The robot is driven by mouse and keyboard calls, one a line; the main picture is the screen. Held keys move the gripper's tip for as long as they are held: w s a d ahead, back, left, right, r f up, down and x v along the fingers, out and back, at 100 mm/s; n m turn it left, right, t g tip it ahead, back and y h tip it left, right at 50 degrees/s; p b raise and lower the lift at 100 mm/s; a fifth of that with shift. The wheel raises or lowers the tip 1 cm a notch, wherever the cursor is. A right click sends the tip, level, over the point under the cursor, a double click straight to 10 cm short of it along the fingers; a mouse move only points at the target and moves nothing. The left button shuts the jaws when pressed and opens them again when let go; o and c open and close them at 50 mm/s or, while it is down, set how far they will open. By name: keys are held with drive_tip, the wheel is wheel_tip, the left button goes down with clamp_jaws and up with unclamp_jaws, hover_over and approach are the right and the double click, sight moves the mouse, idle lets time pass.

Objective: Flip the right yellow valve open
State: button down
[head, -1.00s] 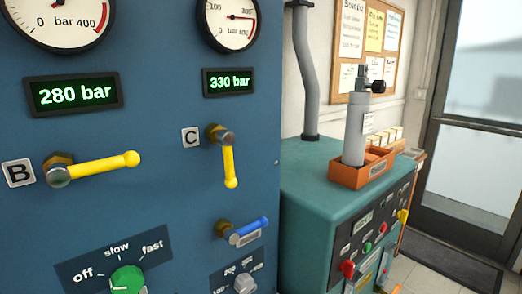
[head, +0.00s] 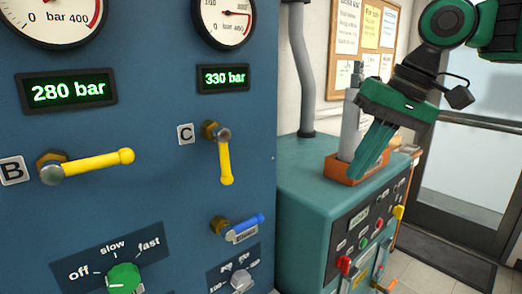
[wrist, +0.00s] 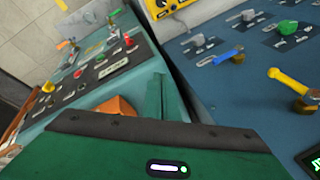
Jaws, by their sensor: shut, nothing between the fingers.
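The right yellow valve (head: 226,160), beside the label C (head: 185,133), has its lever hanging straight down from its pivot on the blue panel. In the wrist view its yellow lever (wrist: 289,80) shows at the right edge. The left yellow valve (head: 92,164), beside label B, has its lever pointing right and slightly up. My gripper (head: 362,170) is shut and empty. It is right of the blue panel, in front of the grey cylinder and orange tray, well apart from the valve. In the wrist view the green gripper body fills the bottom.
A blue-handled valve (head: 240,228) sits below the right yellow valve. The green knob (head: 124,278) is at lower left. The teal cabinet (head: 310,180) with the orange tray (head: 340,168) stands right of the panel. The space in front of valve C looks clear.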

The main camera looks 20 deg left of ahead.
sight(225, 159)
drive_tip(key=s+a+r+n+g+y, duration=0.1)
drive_tip(key=s+a+r+n, duration=0.25)
drive_tip(key=r, duration=0.25)
drive_tip(key=s+a+r+n+g+y, duration=0.1)
drive_tip(key=s+a+r+n+y, duration=0.1)
drive_tip(key=s+a+r, duration=0.4)
drive_tip(key=shift+s+a+r+x, duration=0.15)
drive_tip(key=shift+x, duration=1.65)
drive_tip(key=shift+s+a+r+x, duration=0.15)
drive_tip(key=shift+a+x, duration=0.05)
drive_tip(key=shift+x, duration=1.6)
drive_tip(key=shift+s+a+r+x, duration=0.15)
drive_tip(key=shift+x, duration=1.65)
drive_tip(key=shift+s+a+f+g, duration=0.1)
drive_tip(key=shift+s+a+g, duration=0.2)
drive_tip(key=shift+s+g, duration=0.15)
drive_tip(key=shift+s, duration=0.1)
